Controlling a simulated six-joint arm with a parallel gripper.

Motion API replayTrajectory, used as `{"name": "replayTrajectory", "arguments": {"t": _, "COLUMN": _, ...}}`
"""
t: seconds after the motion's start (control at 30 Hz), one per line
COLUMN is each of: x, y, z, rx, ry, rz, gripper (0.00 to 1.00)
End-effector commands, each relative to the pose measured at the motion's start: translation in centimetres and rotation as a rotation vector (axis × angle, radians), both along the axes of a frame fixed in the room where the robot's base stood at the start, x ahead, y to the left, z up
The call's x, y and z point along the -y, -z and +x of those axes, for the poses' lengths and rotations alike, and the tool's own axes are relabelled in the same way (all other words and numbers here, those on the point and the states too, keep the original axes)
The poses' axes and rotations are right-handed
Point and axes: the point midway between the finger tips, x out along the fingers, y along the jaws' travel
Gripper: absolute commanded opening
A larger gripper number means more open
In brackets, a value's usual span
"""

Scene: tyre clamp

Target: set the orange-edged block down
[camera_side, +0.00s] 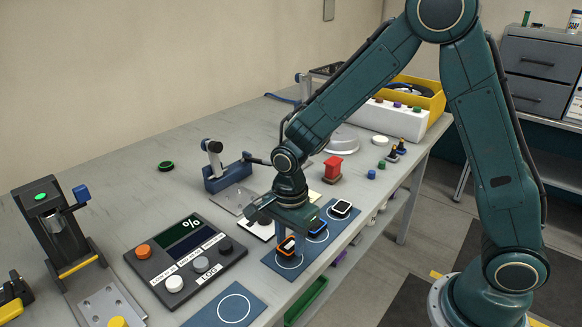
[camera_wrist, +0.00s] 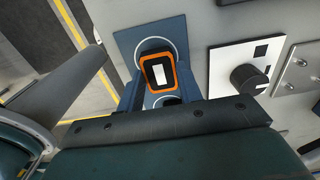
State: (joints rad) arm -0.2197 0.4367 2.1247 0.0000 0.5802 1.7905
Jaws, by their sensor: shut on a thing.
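The orange-edged block (camera_side: 287,246) is dark with a white face, and it shows large in the wrist view (camera_wrist: 158,73). My gripper (camera_side: 292,245) points down and is shut on it. The block is over the near circle of the blue mat (camera_side: 309,264), with part of the circle's white line showing beside it. I cannot tell whether it touches the mat. A blue-edged block (camera_side: 317,228) and a white-edged block (camera_side: 341,208) sit on the same mat further back. My gripper's fingers partly hide the orange-edged block in the side view.
A separate blue mat with an empty white circle (camera_side: 228,308) lies nearer the front. A control panel (camera_side: 186,262) with buttons stands left of my gripper, and a clamp (camera_side: 226,172) stands behind. The table's right edge is close to the mat.

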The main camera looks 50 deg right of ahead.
Motion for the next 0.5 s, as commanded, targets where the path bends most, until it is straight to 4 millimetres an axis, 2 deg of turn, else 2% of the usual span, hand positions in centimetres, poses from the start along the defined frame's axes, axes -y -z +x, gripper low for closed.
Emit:
{"name": "replayTrajectory", "arguments": {"t": 0.17, "x": 0.01, "y": 1.3, "z": -0.04, "rx": -0.001, "ry": 0.0, "rz": 0.0, "gripper": 0.09}}
{"name": "replayTrajectory", "arguments": {"t": 0.5, "x": 0.0, "y": 1.44, "z": -0.02, "rx": 0.0, "ry": 0.0, "rz": 0.0, "gripper": 0.09}}
